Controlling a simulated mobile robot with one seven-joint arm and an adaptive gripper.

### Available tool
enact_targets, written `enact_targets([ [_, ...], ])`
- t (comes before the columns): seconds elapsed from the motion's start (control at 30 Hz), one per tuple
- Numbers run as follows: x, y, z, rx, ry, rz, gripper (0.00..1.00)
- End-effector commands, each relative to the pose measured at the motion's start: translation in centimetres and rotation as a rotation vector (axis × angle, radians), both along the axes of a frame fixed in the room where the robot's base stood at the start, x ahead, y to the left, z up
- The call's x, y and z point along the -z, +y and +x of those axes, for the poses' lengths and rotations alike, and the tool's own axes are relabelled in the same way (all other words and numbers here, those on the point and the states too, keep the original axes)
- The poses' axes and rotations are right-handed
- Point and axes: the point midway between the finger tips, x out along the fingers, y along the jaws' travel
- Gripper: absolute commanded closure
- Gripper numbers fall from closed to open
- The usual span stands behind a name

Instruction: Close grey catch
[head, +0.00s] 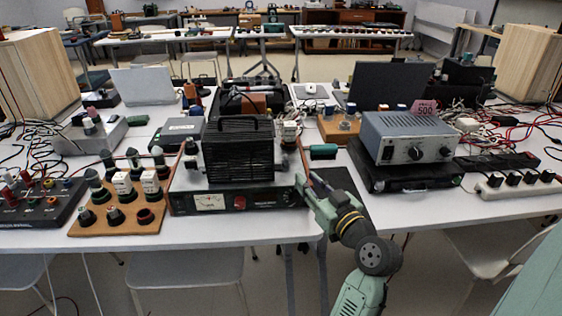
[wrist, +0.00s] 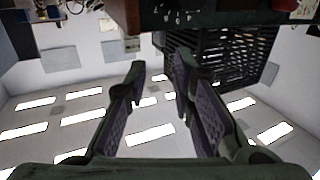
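I cannot make out a grey catch for certain in either view. My gripper (head: 304,188) is at the right front of the black amplifier (head: 270,199) in the head view, near the table's front edge. In the wrist view my gripper (wrist: 158,76) shows two dark green fingers with purple-grey pads. They stand wide apart with nothing between them. A black slatted case (wrist: 222,48) hangs behind the right finger in that upside-down picture. The same black slatted case (head: 238,148) stands on the amplifier in the head view.
A grey meter box (head: 410,138) with a pink tag stands right of my arm. A wooden board (head: 118,225) with several dark posts lies left of the amplifier. A green-handled tool (head: 323,151) lies behind my gripper. Cables crowd both table sides.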

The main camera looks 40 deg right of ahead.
Motion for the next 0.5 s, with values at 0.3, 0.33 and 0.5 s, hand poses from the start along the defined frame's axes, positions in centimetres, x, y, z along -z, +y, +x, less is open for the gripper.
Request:
enact_targets([
  [0.3,-0.4,-0.8,5.8,-0.004,0.001,0.000,0.77],
  [0.33,-0.4,-0.9,6.3,-0.003,0.000,0.001,0.77],
  [0.5,-0.2,-1.3,8.7,-0.002,0.001,0.001,0.77],
])
